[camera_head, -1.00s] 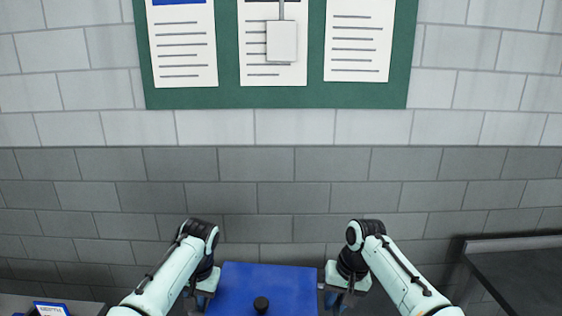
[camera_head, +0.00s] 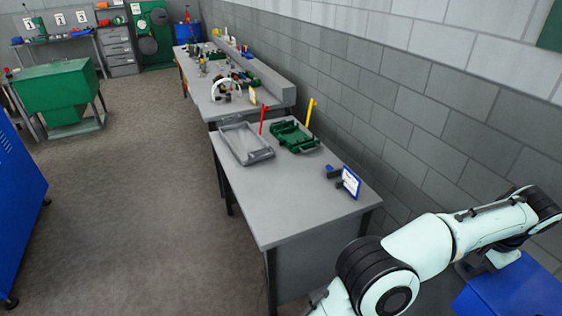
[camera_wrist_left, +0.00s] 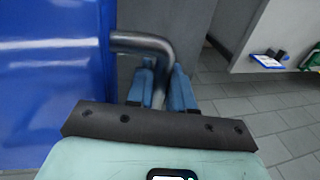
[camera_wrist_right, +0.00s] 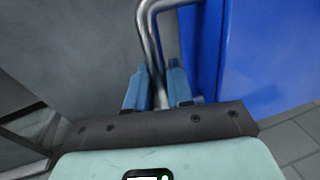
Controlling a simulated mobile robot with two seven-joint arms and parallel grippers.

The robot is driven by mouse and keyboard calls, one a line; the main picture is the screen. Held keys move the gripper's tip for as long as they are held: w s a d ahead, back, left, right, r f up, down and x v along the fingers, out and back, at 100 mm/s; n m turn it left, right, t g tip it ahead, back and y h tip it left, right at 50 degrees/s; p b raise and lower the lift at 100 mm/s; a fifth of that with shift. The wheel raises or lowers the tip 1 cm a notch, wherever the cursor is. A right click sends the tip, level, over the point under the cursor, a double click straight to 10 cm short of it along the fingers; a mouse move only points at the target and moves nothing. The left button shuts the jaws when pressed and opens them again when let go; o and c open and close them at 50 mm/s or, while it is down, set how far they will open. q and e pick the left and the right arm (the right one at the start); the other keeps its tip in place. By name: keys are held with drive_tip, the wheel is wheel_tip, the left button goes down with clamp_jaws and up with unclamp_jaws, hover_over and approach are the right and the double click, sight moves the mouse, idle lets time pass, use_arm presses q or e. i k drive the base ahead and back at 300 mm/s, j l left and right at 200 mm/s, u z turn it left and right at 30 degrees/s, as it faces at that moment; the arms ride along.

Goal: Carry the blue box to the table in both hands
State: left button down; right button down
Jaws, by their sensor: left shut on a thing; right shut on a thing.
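The blue box (camera_head: 515,292) shows at the lower right of the head view, cut off by the frame edge. My left gripper (camera_wrist_left: 163,85) is shut on a bent metal handle (camera_wrist_left: 145,42) on the box's side, in the left wrist view. My right gripper (camera_wrist_right: 157,88) is shut on the matching metal handle (camera_wrist_right: 148,35) beside the blue box wall (camera_wrist_right: 270,60). My right gripper is outside the head view. A grey table (camera_head: 300,190) stands along the wall, left of the box in the head view.
The near table holds a grey tray (camera_head: 247,146), a green tray (camera_head: 294,137) and a blue-framed card (camera_head: 350,182). A longer bench (camera_head: 215,105) stands behind it. A green bin (camera_head: 60,85) and a blue cabinet (camera_head: 15,190) stand left. Open floor (camera_head: 140,200) lies between.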

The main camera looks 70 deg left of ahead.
sight(283, 194)
drive_tip(key=k+j, duration=0.15)
drive_tip(key=j, duration=0.3)
drive_tip(key=k+j, duration=0.15)
drive_tip(key=j, duration=0.3)
drive_tip(key=k+j, duration=0.15)
drive_tip(key=j, duration=0.25)
drive_tip(key=k+j+u, duration=0.1)
drive_tip(key=j, duration=0.35)
drive_tip(key=k+j, duration=0.2)
drive_tip(key=j, duration=0.25)
drive_tip(key=k+j, duration=0.15)
drive_tip(key=j, duration=0.3)
drive_tip(key=k+j, duration=0.1)
drive_tip(key=j, duration=0.35)
drive_tip(key=k+j, duration=0.15)
drive_tip(key=j, duration=0.3)
drive_tip(key=u, duration=0.05)
